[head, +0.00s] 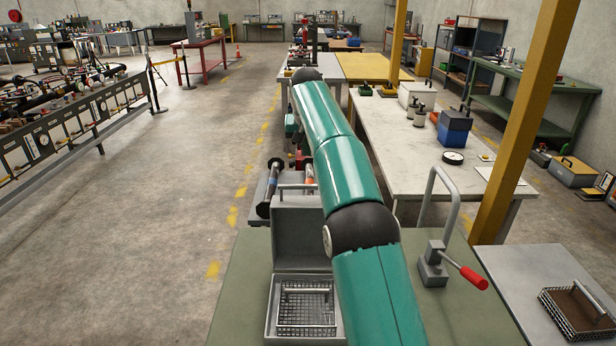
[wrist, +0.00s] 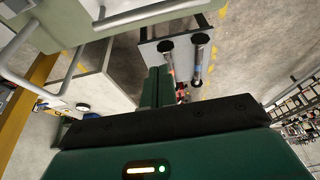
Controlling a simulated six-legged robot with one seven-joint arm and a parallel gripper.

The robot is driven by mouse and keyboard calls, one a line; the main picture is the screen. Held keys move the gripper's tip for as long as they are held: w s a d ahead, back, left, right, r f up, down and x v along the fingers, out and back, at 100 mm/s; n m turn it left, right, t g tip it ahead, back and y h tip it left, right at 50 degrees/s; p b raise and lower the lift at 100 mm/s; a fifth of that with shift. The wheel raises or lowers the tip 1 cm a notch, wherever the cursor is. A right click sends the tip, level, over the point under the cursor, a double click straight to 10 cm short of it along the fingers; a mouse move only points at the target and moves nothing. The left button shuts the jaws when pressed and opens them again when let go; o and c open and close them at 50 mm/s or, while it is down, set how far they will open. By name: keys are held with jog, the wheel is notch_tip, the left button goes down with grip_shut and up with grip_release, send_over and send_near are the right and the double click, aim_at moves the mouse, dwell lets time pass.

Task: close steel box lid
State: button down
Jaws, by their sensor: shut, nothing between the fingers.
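The steel box (head: 271,312) stands on the green bench in front of me. Its lid (head: 298,240) is open and stands upright at the far side of the box, with a bar handle (head: 297,187) at its top edge. My gripper (wrist: 158,88) is shut and empty, below that handle in the picture, and no contact shows. In the head view my arm hides part of the lid and box, and the gripper cannot be made out clearly.
A wire basket (head: 304,318) with a bar sits in the box. To the right stand a grey hoop with a red-handled lever (head: 464,273) and a yellow post (head: 525,110). A flanged spool (head: 268,188) lies beyond the lid.

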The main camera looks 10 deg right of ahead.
send_over(309, 198)
jog(key=shift+f, duration=4.55)
jog(key=shift+r, duration=0.1)
